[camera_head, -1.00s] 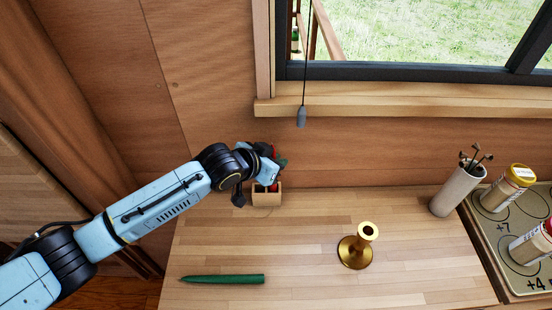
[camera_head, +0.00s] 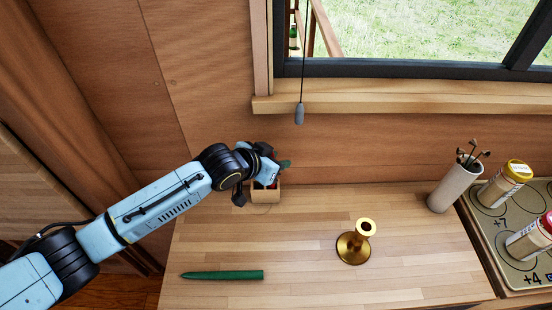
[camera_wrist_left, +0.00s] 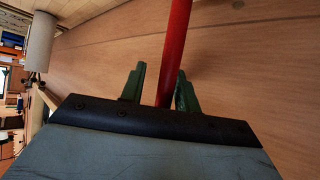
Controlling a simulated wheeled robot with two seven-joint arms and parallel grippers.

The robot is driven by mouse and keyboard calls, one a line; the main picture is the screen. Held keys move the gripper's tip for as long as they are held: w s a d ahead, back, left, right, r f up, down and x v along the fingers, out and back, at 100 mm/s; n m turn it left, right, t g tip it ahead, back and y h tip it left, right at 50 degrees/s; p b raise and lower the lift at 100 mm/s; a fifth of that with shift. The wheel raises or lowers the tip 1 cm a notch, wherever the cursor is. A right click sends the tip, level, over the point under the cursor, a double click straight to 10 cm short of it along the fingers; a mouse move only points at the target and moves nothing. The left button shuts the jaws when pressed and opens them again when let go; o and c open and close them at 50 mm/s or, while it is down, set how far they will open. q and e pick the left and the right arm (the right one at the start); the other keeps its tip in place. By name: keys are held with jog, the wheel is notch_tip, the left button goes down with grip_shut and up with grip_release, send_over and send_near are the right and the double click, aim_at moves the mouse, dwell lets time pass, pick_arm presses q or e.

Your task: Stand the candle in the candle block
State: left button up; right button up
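The pale wooden candle block (camera_head: 265,195) stands at the back left of the worktop against the wall, partly hidden by my left gripper (camera_head: 275,165). A little red shows at its top in the head view. In the left wrist view a long red candle (camera_wrist_left: 178,35) passes between the two green fingers of my left gripper (camera_wrist_left: 160,85). The fingers are apart, with a visible gap between the candle and the left one. Its lower end is hidden, so I cannot tell how it sits in the block. A green candle (camera_head: 222,275) lies at the front left. My right gripper is not in view.
A brass candlestick (camera_head: 353,245) stands empty mid-worktop. A pale cylindrical holder (camera_head: 455,187) with dark sticks stands to the right, beside jars (camera_head: 505,185) on a patterned panel. A pull cord (camera_head: 299,113) hangs by the window. The worktop between the green candle and the block is clear.

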pick_arm(q)
jog(key=shift+w+a+r, duration=0.15)
jog(key=shift+w+a, duration=0.1)
jog(key=shift+a, duration=0.15)
jog(key=shift+s+a+r, duration=0.1)
jog(key=shift+a+r, duration=0.05)
jog(key=shift+r, duration=0.05)
jog(key=p+v, duration=0.1)
jog(key=v, duration=1.1)
jog(key=shift+s, duration=0.55)
jog(key=shift+d+r, duration=0.1)
jog(key=shift+d, duration=0.1)
